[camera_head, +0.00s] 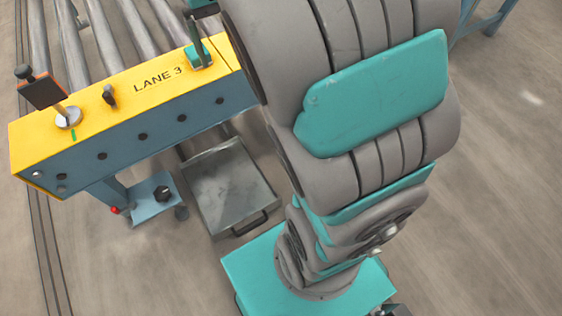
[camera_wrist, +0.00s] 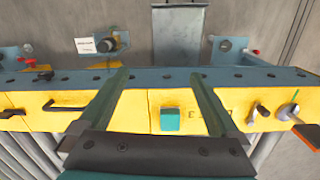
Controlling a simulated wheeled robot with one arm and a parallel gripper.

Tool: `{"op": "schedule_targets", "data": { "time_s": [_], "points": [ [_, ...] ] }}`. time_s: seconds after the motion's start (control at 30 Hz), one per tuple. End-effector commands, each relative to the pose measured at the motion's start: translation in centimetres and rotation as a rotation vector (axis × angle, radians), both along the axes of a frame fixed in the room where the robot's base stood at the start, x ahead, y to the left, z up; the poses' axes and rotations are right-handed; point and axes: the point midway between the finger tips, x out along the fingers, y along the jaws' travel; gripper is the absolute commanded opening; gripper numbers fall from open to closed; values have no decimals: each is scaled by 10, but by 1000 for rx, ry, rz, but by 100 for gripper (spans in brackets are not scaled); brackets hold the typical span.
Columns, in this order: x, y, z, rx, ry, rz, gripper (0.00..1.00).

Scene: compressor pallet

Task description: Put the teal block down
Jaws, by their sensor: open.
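The teal block (camera_head: 201,58) rests on the yellow top of the LANE 3 panel (camera_head: 92,124), near its right end. In the wrist view the block (camera_wrist: 170,119) sits on the yellow surface, left of the upside-down lettering. My gripper (camera_wrist: 159,75) is open, with one finger on each side of the block in the picture and a visible gap to both. In the head view only part of my gripper shows, a dark finger just above the block. My arm hides the rest of it.
A black knob (camera_head: 109,96) and a post with a dark plate (camera_head: 42,92) stand left on the panel. Grey rollers (camera_head: 85,35) lie behind. A grey tray (camera_head: 228,185) with a handle is below. A black handle (camera_wrist: 77,107) is left of the block in the wrist view.

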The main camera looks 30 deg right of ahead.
Motion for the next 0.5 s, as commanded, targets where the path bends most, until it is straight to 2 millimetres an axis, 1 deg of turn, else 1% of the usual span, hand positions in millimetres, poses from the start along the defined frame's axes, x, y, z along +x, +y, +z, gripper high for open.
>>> {"op": "schedule_targets", "data": {
  "time_s": [0.03, 0.07, 0.1, 0.27, 0.4, 0.5],
  "points": [
    [-20, 1, -1, 2, 3, -1, 98],
    [-31, 2, -4, 4, 8, -1, 98],
    [-46, 2, -7, 7, 14, -1, 98],
    [-106, 7, -23, 15, 40, 15, 98],
    [-157, 12, -42, 23, 60, 43, 98],
    [-191, 15, -55, 26, 76, 66, 98]
  ]
}}
